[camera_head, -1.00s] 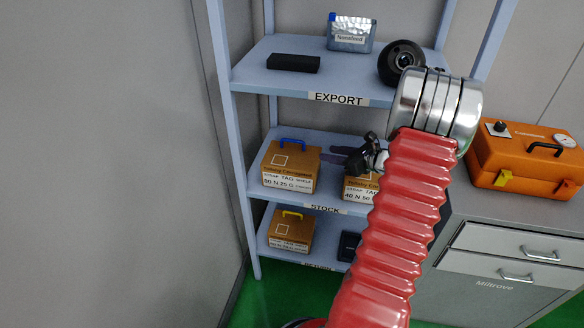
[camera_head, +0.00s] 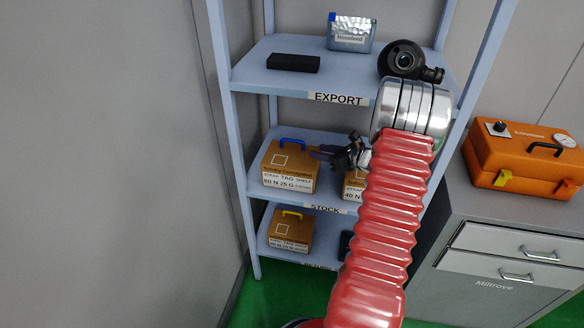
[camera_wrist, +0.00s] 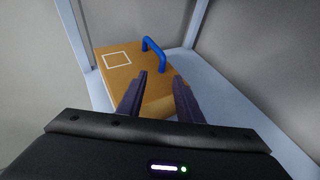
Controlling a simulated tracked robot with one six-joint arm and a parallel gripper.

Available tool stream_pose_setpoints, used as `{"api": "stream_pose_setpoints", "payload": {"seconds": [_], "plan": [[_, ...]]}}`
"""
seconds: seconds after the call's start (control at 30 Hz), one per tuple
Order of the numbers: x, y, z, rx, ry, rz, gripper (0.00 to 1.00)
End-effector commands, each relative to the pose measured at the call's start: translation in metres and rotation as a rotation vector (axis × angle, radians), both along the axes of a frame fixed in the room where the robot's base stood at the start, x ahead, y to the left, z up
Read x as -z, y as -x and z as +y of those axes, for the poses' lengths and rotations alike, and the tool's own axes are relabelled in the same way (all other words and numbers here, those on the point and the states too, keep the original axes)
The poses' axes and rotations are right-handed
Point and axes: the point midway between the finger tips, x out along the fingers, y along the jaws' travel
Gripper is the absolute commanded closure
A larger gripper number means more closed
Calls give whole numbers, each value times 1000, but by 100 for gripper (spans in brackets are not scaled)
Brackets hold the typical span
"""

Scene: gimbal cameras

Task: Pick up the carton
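A brown carton with a blue handle (camera_head: 288,168) stands on the STOCK shelf at the left, and its label reads 60 N 25 G. In the wrist view its top (camera_wrist: 125,62) and blue handle (camera_wrist: 153,54) lie beyond my fingers. My gripper (camera_head: 318,154) is at the carton's right side, and it also shows in the wrist view (camera_wrist: 160,85). Its two dark fingers are apart with nothing held between them. A second carton (camera_head: 354,185) is partly hidden behind my red arm. A third carton with a yellow handle (camera_head: 290,230) is on the shelf below.
The EXPORT shelf (camera_head: 318,92) above holds a black box (camera_head: 293,63), a blue-grey container (camera_head: 351,34) and a round black device (camera_head: 402,58). Shelf posts (camera_head: 236,170) stand close at the left. An orange case (camera_head: 525,158) sits on a grey cabinet at the right.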

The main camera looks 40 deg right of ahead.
Motion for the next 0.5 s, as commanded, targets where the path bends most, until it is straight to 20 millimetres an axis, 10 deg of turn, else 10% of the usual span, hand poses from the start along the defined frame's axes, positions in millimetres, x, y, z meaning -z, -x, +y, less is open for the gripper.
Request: {"api": "stream_pose_setpoints", "payload": {"seconds": [0.5], "plan": [[7,-16,1,1,0,0,67]]}}
